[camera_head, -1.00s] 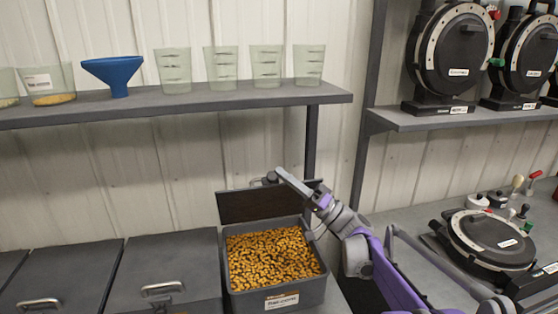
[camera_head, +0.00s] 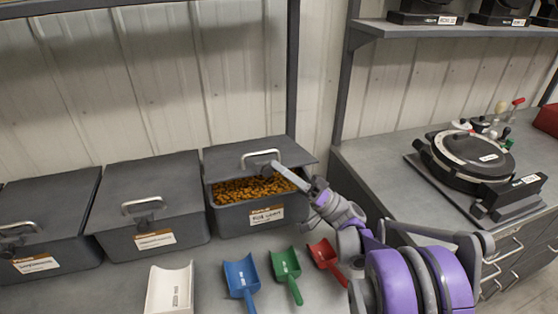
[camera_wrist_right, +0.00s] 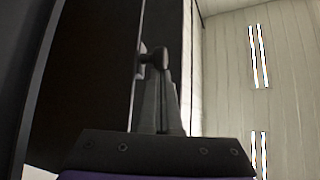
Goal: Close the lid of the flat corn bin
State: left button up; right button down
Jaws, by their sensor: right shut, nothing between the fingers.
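The flat corn bin (camera_head: 235,221) is a dark grey box with a label on its front, the rightmost of the bins on the bench. Yellow corn (camera_head: 232,191) shows through the gap under its lid (camera_head: 227,155). The lid is tilted, its front edge raised above the rim and its handle on top. My right gripper (camera_head: 274,166) is shut and empty at the lid's front edge, close to the handle. In the right wrist view, the gripper (camera_wrist_right: 157,65) is beside the dark lid surface (camera_wrist_right: 90,70); contact is hard to judge. My left gripper is out of view.
Two shut bins, the middle one (camera_head: 150,185) and the left one (camera_head: 50,220), stand to the left. In front lie a white scoop (camera_head: 170,288), a blue scoop (camera_head: 241,275), a green scoop (camera_head: 286,265) and a red scoop (camera_head: 322,253). A round device (camera_head: 470,155) stands right.

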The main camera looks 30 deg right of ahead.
jog(key=shift+s+f, duration=0.1)
jog(key=shift+f, duration=0.2)
